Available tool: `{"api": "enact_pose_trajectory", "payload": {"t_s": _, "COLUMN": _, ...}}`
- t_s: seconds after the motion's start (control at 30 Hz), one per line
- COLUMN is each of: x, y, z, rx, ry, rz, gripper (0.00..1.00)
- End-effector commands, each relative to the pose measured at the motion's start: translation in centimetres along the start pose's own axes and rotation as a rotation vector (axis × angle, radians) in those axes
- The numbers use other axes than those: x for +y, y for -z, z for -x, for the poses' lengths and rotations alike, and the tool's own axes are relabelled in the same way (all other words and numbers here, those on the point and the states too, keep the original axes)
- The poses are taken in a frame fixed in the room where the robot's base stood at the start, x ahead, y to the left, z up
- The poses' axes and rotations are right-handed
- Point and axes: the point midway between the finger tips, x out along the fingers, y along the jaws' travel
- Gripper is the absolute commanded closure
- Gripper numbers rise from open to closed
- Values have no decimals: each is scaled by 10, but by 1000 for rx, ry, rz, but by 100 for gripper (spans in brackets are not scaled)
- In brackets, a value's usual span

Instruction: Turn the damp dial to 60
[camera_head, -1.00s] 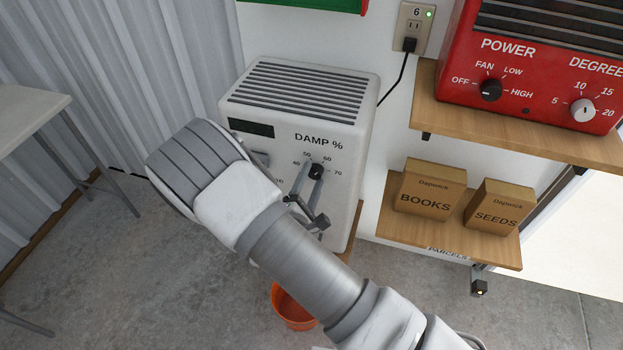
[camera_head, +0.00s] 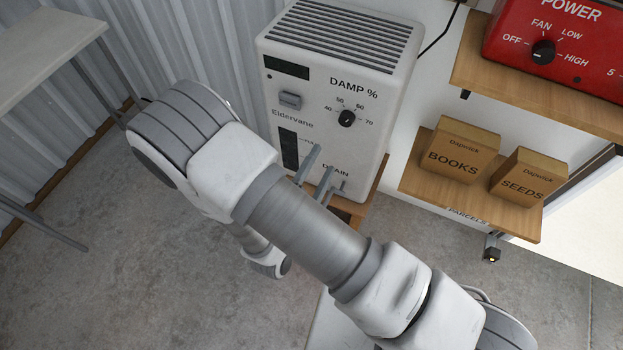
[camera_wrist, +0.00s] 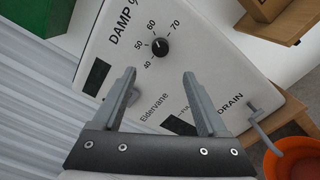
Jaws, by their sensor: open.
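The damp dial (camera_head: 347,118) is a small black knob on the front of a white Eldervane dehumidifier (camera_head: 400,95). Numbers 40 to 70 are printed around it. A small pale mark shows on the knob's upper side, roughly toward 60, but too small to read exactly. My gripper (camera_head: 321,160) is open and empty, in front of the panel and below the dial. In the wrist view the dial (camera_wrist: 160,47) lies beyond the gap between the two open fingertips (camera_wrist: 160,78), apart from both. My arm hides part of the lower panel.
A grey switch (camera_head: 290,100) sits left of the dial. A drain lever (camera_wrist: 262,128) juts from the lower panel, near an orange bucket (camera_wrist: 300,160). At right are a wooden shelf with BOOKS (camera_head: 459,152) and SEEDS (camera_head: 528,178) boxes and a red heater (camera_head: 575,55).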

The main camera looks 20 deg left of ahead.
Motion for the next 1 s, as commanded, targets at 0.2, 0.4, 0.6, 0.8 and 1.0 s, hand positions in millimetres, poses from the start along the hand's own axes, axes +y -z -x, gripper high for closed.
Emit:
{"api": "enact_pose_trajectory", "payload": {"t_s": 0.2, "x": 0, "y": 0, "z": 37, "rx": 2, "ry": 0, "rz": 2, "gripper": 25}}
{"api": "enact_pose_trajectory", "payload": {"t_s": 0.4, "x": 0, "y": 0, "z": 48, "rx": 0, "ry": 0, "rz": 2, "gripper": 25}}
{"api": "enact_pose_trajectory", "payload": {"t_s": 0.6, "x": 0, "y": 0, "z": 49, "rx": -1, "ry": 0, "rz": 1, "gripper": 25}}
{"api": "enact_pose_trajectory", "payload": {"t_s": 0.8, "x": 0, "y": 0, "z": 49, "rx": -1, "ry": 0, "rz": 1, "gripper": 25}}
{"api": "enact_pose_trajectory", "payload": {"t_s": 1.0, "x": 1, "y": -3, "z": 46, "rx": -12, "ry": 7, "rz": -2, "gripper": 25}}
